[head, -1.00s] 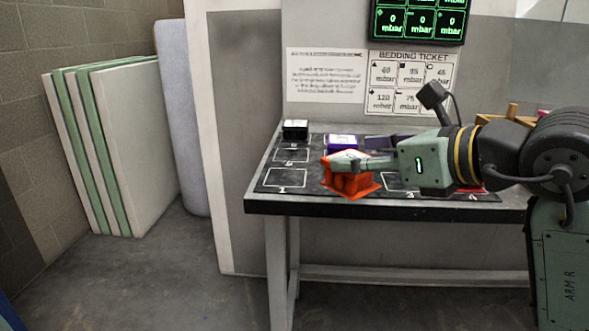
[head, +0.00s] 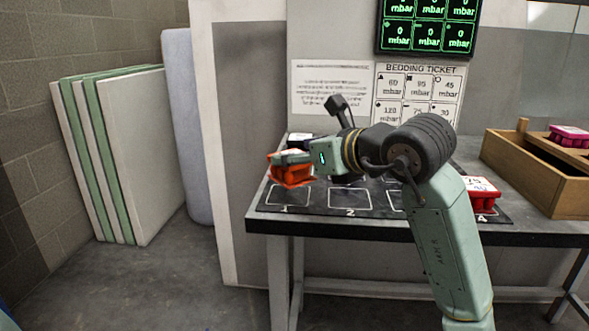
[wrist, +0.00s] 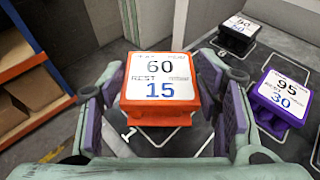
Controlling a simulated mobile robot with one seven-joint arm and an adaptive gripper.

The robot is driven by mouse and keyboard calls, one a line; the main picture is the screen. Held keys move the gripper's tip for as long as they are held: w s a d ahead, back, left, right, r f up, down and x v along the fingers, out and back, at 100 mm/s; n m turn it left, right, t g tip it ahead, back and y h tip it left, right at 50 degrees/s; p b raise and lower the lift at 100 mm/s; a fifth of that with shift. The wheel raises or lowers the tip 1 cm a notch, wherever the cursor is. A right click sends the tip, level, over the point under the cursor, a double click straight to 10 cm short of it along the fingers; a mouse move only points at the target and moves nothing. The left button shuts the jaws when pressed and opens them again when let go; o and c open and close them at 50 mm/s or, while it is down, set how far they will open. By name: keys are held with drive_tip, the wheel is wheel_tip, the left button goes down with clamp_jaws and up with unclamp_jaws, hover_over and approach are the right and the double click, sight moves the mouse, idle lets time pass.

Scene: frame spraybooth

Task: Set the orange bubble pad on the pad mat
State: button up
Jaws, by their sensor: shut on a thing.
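The orange bubble pad (head: 292,178) is between the fingers of my gripper (head: 291,158), which is shut on it. In the wrist view the orange pad (wrist: 160,88) sits upright, with a white label reading 60 and REST 15. The black pad mat (head: 322,205) lies on the table with numbered white squares. The pad is over its left part, by square 1, whose outline and number show beneath it in the wrist view. It appears held above the mat; the exact gap is hard to tell.
A red pad (head: 482,188) labelled 75 stands at square 4. A purple pad (wrist: 282,97) labelled 95 and 30 and a black pad (wrist: 238,34) are close right of my gripper in the wrist view. A wooden tray (head: 535,178) with a pink pad (head: 569,136) stands at right.

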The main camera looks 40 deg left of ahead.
sight(303, 172)
drive_tip(key=shift+a, duration=0.7)
wheel_tip(303, 172, down, 3)
drive_tip(key=shift+d+r, duration=0.1)
drive_tip(key=shift+f, duration=0.4)
drive_tip(key=shift+f, duration=0.1)
drive_tip(key=shift+f, duration=0.15)
drive_tip(key=o, duration=1.2)
drive_tip(key=shift+c, duration=0.2)
